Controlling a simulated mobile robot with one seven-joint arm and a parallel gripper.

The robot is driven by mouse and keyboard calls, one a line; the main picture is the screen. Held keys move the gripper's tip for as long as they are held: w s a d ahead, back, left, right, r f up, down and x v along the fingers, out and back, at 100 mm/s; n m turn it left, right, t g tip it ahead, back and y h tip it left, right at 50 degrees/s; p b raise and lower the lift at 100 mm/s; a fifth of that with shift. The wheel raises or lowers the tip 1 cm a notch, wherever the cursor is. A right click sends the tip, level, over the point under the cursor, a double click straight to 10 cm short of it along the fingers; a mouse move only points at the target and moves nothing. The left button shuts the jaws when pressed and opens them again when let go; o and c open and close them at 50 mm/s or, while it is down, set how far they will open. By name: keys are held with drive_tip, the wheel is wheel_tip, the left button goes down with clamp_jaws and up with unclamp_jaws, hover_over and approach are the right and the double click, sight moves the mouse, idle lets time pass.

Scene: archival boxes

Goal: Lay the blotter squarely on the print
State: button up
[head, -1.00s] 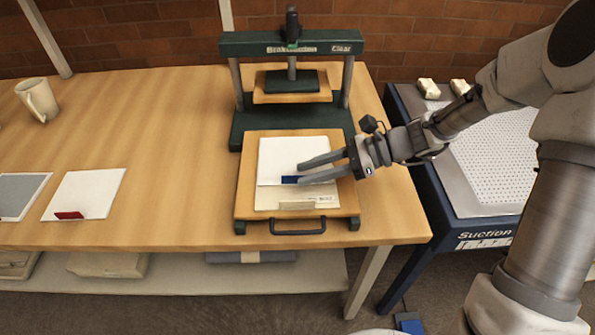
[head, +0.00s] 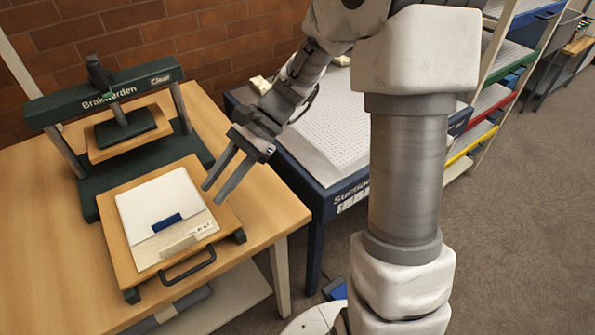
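The blotter (head: 150,196), a white sheet with a blue tab (head: 166,222), lies on the press's wooden board. It covers the rear part of the cream print (head: 147,256), whose front strip shows with a small label. Their visible side edges look roughly parallel. The blotter's far edge relative to the print is hidden. My gripper (head: 212,195) is open and empty, its two fingers apart near the blotter's right side. I cannot tell its exact height; it appears clear of the blue tab.
A suction table (head: 325,125) is to the right, across a gap. Bare wooden table (head: 40,220) lies to the left.

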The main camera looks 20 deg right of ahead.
drive_tip(key=s+d+r+n+t+h, duration=0.9)
drive_tip(key=s+d+r+n+h, duration=0.15)
drive_tip(key=s+d+n, duration=0.2)
wheel_tip(320, 180, up, 12)
drive_tip(key=p, duration=1.2)
drive_tip(key=shift+s+a, duration=0.2)
drive_tip(key=shift+a, duration=0.2)
drive_tip(key=shift+y, duration=0.25)
